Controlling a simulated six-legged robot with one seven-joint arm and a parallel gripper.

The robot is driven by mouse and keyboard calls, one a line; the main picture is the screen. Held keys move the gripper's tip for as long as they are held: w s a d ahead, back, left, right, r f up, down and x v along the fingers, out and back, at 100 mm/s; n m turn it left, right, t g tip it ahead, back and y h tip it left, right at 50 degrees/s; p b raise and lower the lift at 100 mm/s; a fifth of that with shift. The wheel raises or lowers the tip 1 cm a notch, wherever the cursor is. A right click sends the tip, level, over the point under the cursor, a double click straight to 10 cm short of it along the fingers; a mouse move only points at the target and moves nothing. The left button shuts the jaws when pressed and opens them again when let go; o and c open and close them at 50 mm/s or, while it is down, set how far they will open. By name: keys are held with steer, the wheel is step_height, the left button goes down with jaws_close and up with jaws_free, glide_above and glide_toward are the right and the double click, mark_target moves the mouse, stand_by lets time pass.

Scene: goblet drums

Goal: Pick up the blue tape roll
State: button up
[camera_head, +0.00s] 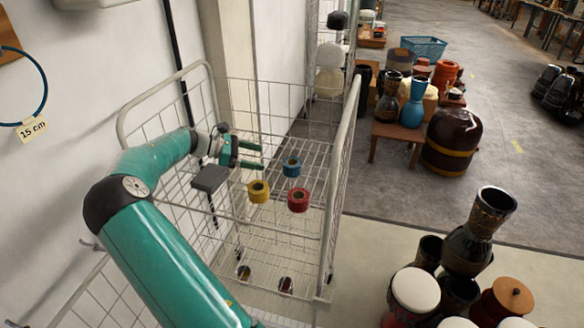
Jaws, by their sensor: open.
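The blue tape roll (291,167) lies flat on the upper wire shelf of a white wire rack (325,205). A yellow tape roll (258,191) is at its lower left and a red tape roll (298,200) is just below it in the picture. My gripper (254,156) is open and empty, to the left of the blue roll. Its fingers point right, toward the blue roll, and look apart from it. The exact height of the fingers over the shelf is hard to tell.
The rack's tall side frames stand left and right of the shelf. More small items (285,284) lie on the lower level. A white wall is at left. Goblet drums (478,232) stand at lower right, and a low wooden table (398,132) holds more drums. Grey floor between is clear.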

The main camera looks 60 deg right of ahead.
mark_target(292, 166)
steer(key=x, duration=1.3)
steer(key=shift+f, duration=0.15)
steer(key=c, duration=1.1)
